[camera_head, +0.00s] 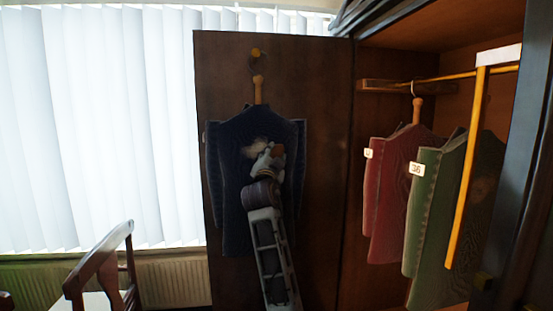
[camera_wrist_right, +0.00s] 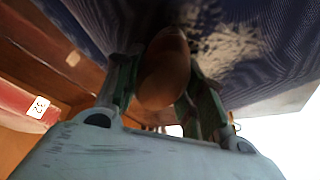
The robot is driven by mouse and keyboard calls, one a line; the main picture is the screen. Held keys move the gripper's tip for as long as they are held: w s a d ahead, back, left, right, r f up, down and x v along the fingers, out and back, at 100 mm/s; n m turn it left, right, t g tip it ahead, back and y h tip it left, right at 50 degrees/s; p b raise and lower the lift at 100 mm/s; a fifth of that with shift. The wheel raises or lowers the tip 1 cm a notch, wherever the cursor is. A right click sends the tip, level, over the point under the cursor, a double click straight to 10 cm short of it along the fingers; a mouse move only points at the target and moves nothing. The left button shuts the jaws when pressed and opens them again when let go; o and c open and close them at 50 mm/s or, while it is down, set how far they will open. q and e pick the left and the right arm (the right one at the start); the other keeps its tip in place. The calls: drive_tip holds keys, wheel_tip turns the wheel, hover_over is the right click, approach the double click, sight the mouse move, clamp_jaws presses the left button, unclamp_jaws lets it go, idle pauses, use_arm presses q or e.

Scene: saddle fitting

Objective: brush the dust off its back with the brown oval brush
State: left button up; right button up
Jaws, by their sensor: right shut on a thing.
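A dark blue jacket (camera_head: 235,190) hangs on a wooden hanger (camera_head: 258,90) from a hook on the dark wardrobe door; its cloth also fills the top of the right wrist view (camera_wrist_right: 275,60). A pale speckled dust patch (camera_wrist_right: 222,45) lies on it, and a pale spot (camera_head: 254,147) shows in the head view. My right gripper (camera_head: 270,160) is in front of the jacket's middle. It is shut on the brown oval brush (camera_wrist_right: 165,70), which is up at the cloth beside the dust; I cannot tell whether it touches. My arm hides the jacket's lower middle. My left gripper is out of view.
The open wardrobe on the right holds a red jacket (camera_head: 390,190) and a green jacket (camera_head: 435,210) with white tags on a rail. A wooden chair (camera_head: 105,265) stands at lower left before a radiator (camera_head: 165,280).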

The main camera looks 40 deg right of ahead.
sight(256, 153)
drive_tip(key=shift+w+a+b, duration=0.2)
drive_tip(key=shift+w+a, duration=0.2)
drive_tip(key=shift+a, duration=0.2)
drive_tip(key=shift+w+a+b, duration=0.2)
drive_tip(key=shift+w+a, duration=0.15)
drive_tip(key=shift+a, duration=0.2)
drive_tip(key=shift+w+a+b, duration=0.4)
drive_tip(key=shift+w+a, duration=0.05)
drive_tip(key=shift+a, duration=0.25)
drive_tip(key=shift+w+a+b, duration=0.4)
drive_tip(key=shift+a, duration=0.3)
drive_tip(key=shift+w+f, duration=0.1)
drive_tip(key=shift+f, duration=0.05)
drive_tip(key=shift+b, duration=0.35)
